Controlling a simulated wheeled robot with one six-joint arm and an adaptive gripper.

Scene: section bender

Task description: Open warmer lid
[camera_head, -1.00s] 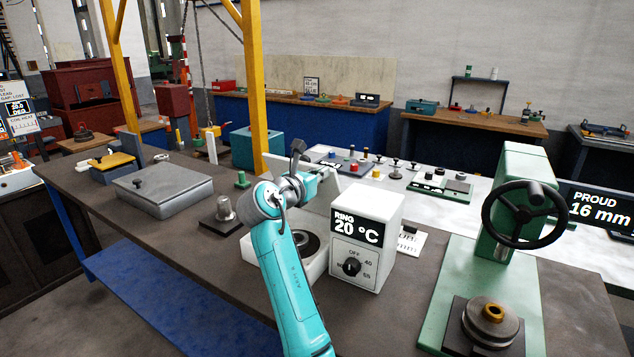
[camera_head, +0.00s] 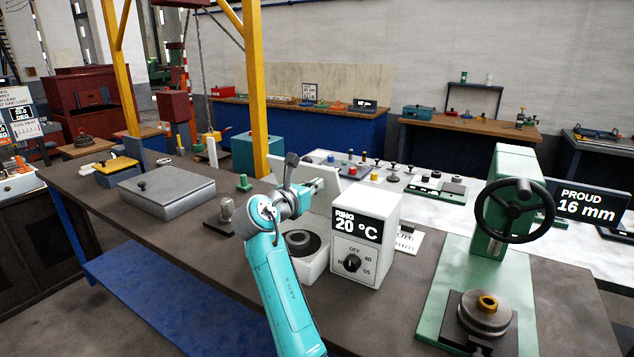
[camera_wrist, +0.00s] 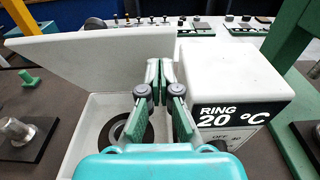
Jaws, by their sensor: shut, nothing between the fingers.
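The warmer is a white box (camera_head: 314,266) whose front panel (camera_head: 366,232) reads "RING 20 °C" above a black dial (camera_head: 352,263). A dark ring (camera_head: 302,243) lies in its open well; the wrist view also shows the ring (camera_wrist: 125,130). The white lid (camera_wrist: 85,57) stands raised and tilted at the back of the well. My gripper (camera_head: 318,184) is shut and empty. In the wrist view its fingertips (camera_wrist: 160,72) are above the well, beside the lid's right part. I cannot tell whether they touch the lid. The fingers hide part of the lid and ring.
A grey lidded box (camera_head: 167,190) and a metal peg on a dark base (camera_head: 226,211) stand to the left. A green press with a handwheel (camera_head: 515,209) stands to the right. A yellow post (camera_head: 257,90) rises behind. The bench front left is clear.

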